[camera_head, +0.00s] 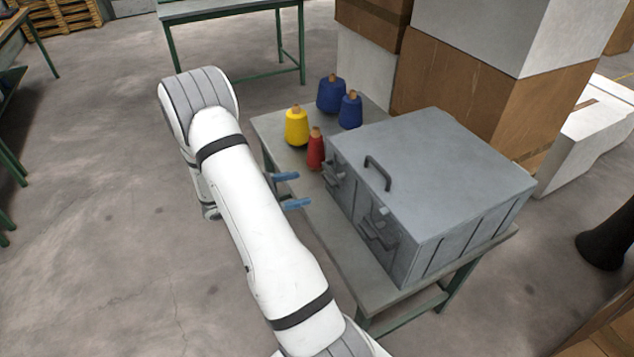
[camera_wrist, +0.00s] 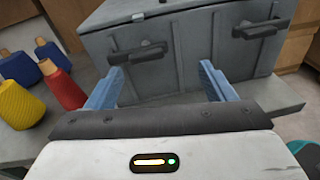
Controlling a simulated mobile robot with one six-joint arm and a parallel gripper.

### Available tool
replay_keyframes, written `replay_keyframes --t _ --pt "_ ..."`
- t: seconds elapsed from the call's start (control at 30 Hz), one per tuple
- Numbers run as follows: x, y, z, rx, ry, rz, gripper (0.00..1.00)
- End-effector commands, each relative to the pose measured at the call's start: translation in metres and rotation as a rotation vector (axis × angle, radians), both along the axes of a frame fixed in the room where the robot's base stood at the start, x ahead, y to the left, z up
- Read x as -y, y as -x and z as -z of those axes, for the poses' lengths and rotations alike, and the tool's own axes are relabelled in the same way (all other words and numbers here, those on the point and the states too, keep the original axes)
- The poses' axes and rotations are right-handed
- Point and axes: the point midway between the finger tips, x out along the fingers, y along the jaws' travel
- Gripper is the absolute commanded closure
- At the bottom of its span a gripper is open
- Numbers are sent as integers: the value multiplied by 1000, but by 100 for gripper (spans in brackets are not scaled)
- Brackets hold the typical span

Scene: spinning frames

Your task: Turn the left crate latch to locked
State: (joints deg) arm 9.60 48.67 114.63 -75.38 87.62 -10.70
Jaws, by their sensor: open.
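The grey metal crate (camera_head: 430,165) stands closed on a small table, with two dark latches on its front. The left latch (camera_wrist: 138,53) is a bar lying roughly horizontal near the lid seam, and it also shows in the head view (camera_head: 334,173). The right latch (camera_wrist: 262,29) also lies roughly horizontal and shows in the head view (camera_head: 377,236). My gripper (camera_wrist: 161,68) has its two blue fingers spread and empty, facing the crate front. In the head view my gripper (camera_head: 291,190) is a short gap in front of the crate, touching neither latch.
Yellow (camera_head: 297,127), red (camera_head: 316,149) and two blue cones (camera_head: 331,93) stand on the table (camera_head: 270,130) beside the crate's left end. A carry handle (camera_head: 378,172) rises near the lid's front edge. Cardboard boxes (camera_head: 450,90) stand behind. Floor in front is clear.

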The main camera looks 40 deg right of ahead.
Motion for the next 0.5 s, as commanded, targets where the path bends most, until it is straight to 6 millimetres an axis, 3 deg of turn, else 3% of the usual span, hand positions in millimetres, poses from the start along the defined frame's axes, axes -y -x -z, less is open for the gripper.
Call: replay_keyframes --t 0.2,0.37,0.5 --pt "12 -13 24 -108 58 -80 24" --pt "18 -15 29 -130 72 -98 24" --pt "35 -9 28 -133 73 -97 24"
